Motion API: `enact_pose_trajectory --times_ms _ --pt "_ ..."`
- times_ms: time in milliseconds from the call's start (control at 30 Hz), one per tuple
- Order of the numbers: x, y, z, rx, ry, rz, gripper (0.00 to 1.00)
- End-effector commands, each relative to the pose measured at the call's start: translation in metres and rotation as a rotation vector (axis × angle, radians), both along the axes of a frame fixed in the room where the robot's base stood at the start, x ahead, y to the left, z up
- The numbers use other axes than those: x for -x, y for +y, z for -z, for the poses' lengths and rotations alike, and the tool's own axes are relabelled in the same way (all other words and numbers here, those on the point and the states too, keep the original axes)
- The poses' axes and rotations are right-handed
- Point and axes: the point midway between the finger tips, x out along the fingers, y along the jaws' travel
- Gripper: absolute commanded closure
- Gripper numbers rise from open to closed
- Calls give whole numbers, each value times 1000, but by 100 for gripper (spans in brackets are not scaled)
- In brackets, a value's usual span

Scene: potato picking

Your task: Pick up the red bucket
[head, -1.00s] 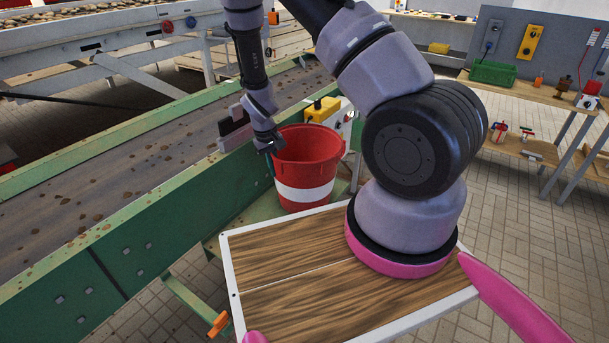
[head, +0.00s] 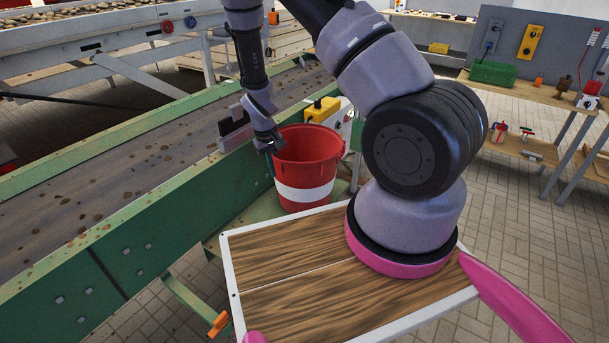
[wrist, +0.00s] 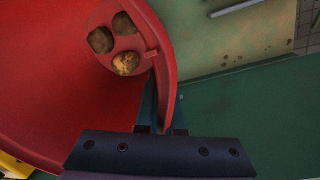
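The red bucket (head: 307,163) with a white band stands upright on a green ledge beside the conveyor in the head view. In the wrist view, the bucket (wrist: 50,80) fills the left side, and several potatoes (wrist: 125,62) lie at its bottom. My gripper (head: 270,160) is at the bucket's left rim, pointing down. In the wrist view, my gripper's fingers (wrist: 165,115) straddle the bucket wall, one inside and one outside, and look closed on it. The fingertips are partly hidden.
A yellow box (head: 322,109) sits just behind the bucket. A wooden platform with a white edge (head: 290,270) is in front. A workbench (head: 540,93) stands at the right, with open floor before it.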

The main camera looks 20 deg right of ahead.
Motion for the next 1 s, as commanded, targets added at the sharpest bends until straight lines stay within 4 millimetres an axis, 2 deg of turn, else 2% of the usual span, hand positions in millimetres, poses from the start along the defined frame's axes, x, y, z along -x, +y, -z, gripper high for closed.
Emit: enact_pose_trajectory --times_ms 700,867,1000 --pt "-1 0 -3 -1 -3 0 100" --pt "-1 0 -21 -2 -5 -1 100" --pt "-2 1 -49 -1 -6 -2 100"
